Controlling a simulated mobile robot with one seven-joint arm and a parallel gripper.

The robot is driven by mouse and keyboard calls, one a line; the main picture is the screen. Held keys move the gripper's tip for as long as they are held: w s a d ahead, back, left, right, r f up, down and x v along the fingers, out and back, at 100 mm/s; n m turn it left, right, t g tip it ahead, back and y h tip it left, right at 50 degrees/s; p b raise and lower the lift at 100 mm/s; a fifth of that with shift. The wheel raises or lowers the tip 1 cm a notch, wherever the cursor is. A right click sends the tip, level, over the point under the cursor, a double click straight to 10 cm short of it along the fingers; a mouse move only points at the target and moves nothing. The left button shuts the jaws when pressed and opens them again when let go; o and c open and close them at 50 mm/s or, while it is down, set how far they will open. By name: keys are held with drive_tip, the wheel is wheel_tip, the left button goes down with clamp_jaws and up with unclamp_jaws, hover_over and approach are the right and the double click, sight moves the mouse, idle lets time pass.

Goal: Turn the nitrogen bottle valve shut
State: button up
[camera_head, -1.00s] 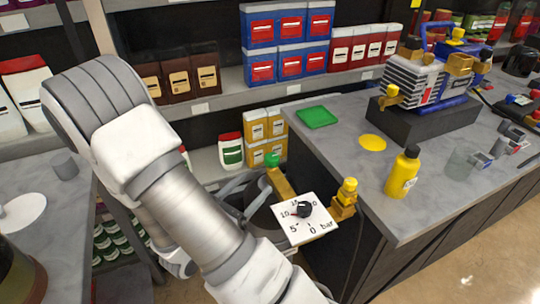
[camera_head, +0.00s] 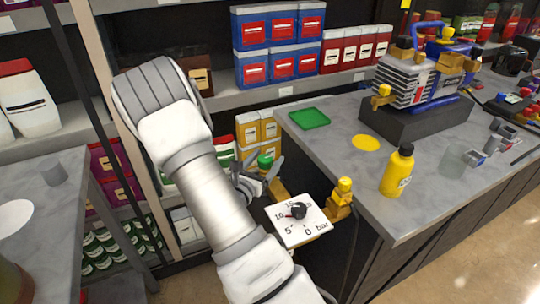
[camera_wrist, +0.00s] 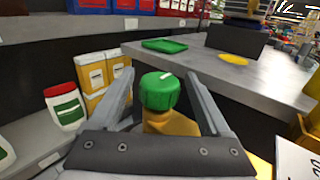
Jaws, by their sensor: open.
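The nitrogen bottle valve has a round green knob (camera_wrist: 160,91) with a white mark on top, set on a yellow brass body (camera_wrist: 170,124). In the head view the green knob (camera_head: 265,161) shows just left of the pressure gauge. My gripper (camera_wrist: 157,80) is open in the wrist view, with one finger on each side of the knob and a visible gap to each. In the head view my gripper (camera_head: 262,172) is small and partly overlapped by the valve. The white gauge (camera_head: 297,222) reads up to several bar, with a dark pointer hub. The bottle body is mostly hidden.
The grey bench (camera_head: 342,148) stands right of the valve, with a green tray (camera_head: 309,118), a yellow disc (camera_head: 366,143), a yellow bottle (camera_head: 397,171) and the vacuum pump (camera_head: 425,75). Shelves with boxes (camera_head: 277,44) stand behind. A yellow fitting (camera_head: 342,196) rises beside the gauge.

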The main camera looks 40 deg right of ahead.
drive_tip(key=shift+x, duration=1.35)
clamp_jaws()
